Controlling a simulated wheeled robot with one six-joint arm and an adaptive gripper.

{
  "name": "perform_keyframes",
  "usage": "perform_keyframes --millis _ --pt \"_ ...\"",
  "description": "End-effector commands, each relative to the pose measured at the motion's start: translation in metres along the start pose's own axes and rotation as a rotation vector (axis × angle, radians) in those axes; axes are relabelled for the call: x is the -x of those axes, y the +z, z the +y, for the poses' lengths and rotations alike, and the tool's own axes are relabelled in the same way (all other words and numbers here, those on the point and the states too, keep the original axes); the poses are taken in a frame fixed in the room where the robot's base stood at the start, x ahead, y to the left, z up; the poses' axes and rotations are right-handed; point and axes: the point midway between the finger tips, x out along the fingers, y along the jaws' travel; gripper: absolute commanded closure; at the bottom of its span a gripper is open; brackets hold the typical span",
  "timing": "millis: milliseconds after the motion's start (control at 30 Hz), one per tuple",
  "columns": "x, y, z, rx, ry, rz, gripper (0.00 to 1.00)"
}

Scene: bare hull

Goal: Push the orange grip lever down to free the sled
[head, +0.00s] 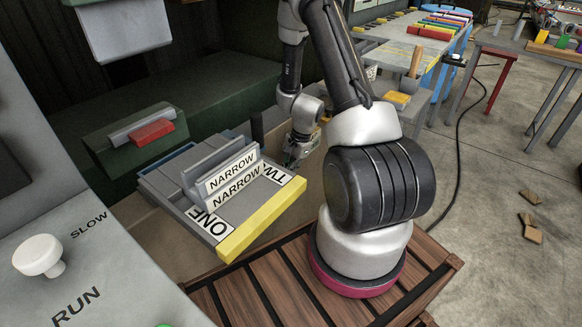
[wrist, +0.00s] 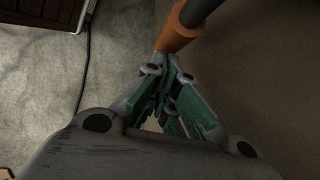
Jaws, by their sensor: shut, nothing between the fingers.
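The lever's orange grip (wrist: 176,36), on a dark rod, shows at the top of the wrist view. My gripper (wrist: 170,66), with green fingers, is shut and empty. Its tips lie right at the lower end of the orange grip; I cannot tell whether they touch it. In the head view my gripper (head: 296,156) points down just behind the right side of a grey unit. A small orange patch (head: 325,119) shows beside my wrist there; most of the lever is hidden by my arm. I cannot make out which part is the sled.
The grey unit has a yellow front edge (head: 262,218) and plates marked NARROW, ONE and TWO. A green block with a red piece (head: 152,132) stands to its left. A panel with a white knob (head: 40,256) fills the lower left. Tables stand at the back right.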

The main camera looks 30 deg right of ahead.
Motion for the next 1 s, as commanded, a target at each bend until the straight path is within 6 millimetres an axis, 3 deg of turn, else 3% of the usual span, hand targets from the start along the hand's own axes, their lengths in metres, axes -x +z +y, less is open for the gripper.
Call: perform_keyframes --millis 400,1000 --pt "-0.014 0.011 0.004 -0.005 0.006 -0.038 1.0" --pt "-0.01 0.012 0.003 -0.005 0.004 -0.037 1.0"
